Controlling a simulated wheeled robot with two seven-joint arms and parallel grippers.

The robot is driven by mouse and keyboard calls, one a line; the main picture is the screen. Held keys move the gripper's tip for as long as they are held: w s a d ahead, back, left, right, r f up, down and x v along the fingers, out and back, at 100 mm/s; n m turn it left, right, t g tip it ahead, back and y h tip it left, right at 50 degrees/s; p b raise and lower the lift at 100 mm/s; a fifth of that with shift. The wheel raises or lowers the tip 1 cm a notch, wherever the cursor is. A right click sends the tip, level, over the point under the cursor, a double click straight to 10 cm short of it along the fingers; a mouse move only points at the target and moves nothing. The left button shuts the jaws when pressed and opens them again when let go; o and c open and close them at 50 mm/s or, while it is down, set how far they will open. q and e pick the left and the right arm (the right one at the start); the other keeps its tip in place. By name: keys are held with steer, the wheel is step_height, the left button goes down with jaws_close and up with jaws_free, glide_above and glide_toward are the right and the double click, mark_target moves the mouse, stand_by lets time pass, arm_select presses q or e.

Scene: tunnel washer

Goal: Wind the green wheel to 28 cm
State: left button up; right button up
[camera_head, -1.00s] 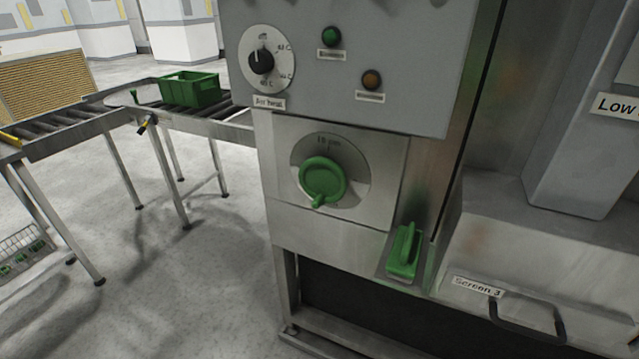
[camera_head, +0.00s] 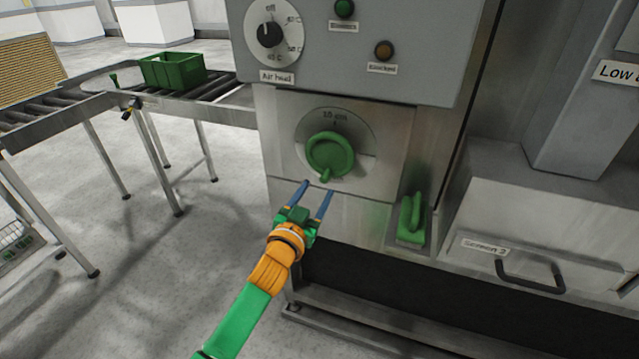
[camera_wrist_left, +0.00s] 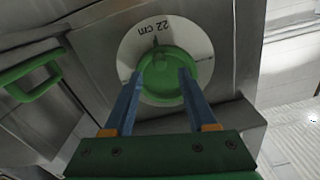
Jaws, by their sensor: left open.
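The green wheel (camera_head: 330,153) sits on a round pale dial plate (camera_head: 362,131) on the front of the grey machine. Its small handle points down toward my gripper. In the left wrist view the wheel (camera_wrist_left: 163,88) is seen upside down, and the dial label (camera_wrist_left: 160,28) seems to read 22 cm; in the head view it is too blurred to read surely. My left gripper (camera_head: 318,187) is open and empty, just below the wheel. In the left wrist view its blue fingers (camera_wrist_left: 160,74) overlap the wheel's two sides; contact cannot be told. My right gripper is not in view.
Above the wheel are an Air heat knob (camera_head: 270,35), a green button (camera_head: 344,8) and an orange button (camera_head: 384,50). A green handle (camera_head: 411,217) sticks out at lower right. A roller conveyor (camera_head: 215,100) with a green crate (camera_head: 173,72) stands left.

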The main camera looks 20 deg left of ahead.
mark_target(323, 183)
arm_select(q)
steer(key=w, duration=0.4)
steer(key=shift+w+f, duration=0.15)
steer(key=shift+w, duration=0.05)
steer(key=shift+c, duration=0.3)
jaws_close()
steer(key=shift+a+m, duration=0.1)
steer(key=shift+m, duration=0.4)
steer(key=m, duration=0.1)
steer(key=a+m, duration=0.1)
steer(key=m+p, duration=0.1)
steer(key=m, duration=0.1)
steer(key=shift+w+a+r, duration=0.1)
steer(key=shift+a+r, duration=0.1)
steer(key=shift+r, duration=0.1)
steer(key=shift+a+r+m+p, duration=0.3)
steer(key=shift+a+m, duration=0.1)
steer(key=shift+m, duration=0.55)
steer(key=shift+a+r+m+p, duration=0.25)
steer(key=shift+a+m, duration=0.1)
steer(key=shift+m, duration=0.6)
